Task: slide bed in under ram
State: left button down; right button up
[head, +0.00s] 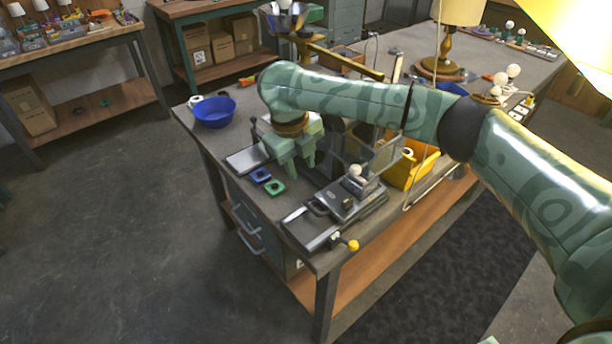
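A dark metal press (347,150) stands on the workbench, partly hidden behind my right arm; I cannot make out its ram clearly. In front of it lies a low grey sliding bed (343,199) on a metal base, with a block and a small white ball on top. The bed appears to sit forward of the press, toward the bench's near edge. My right gripper (301,170) points down, left of the press and behind the bed. Its two fingers look apart, with nothing seen between them. My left gripper is not in view.
A blue part (260,175) and a green part (274,187) lie left of the bed. A yellow bin (412,168) stands right of the press, a blue bowl (213,113) at the left.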

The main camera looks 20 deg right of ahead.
jog(key=r, duration=0.3)
jog(key=shift+a+p, duration=0.25)
jog(key=shift+p, duration=0.1)
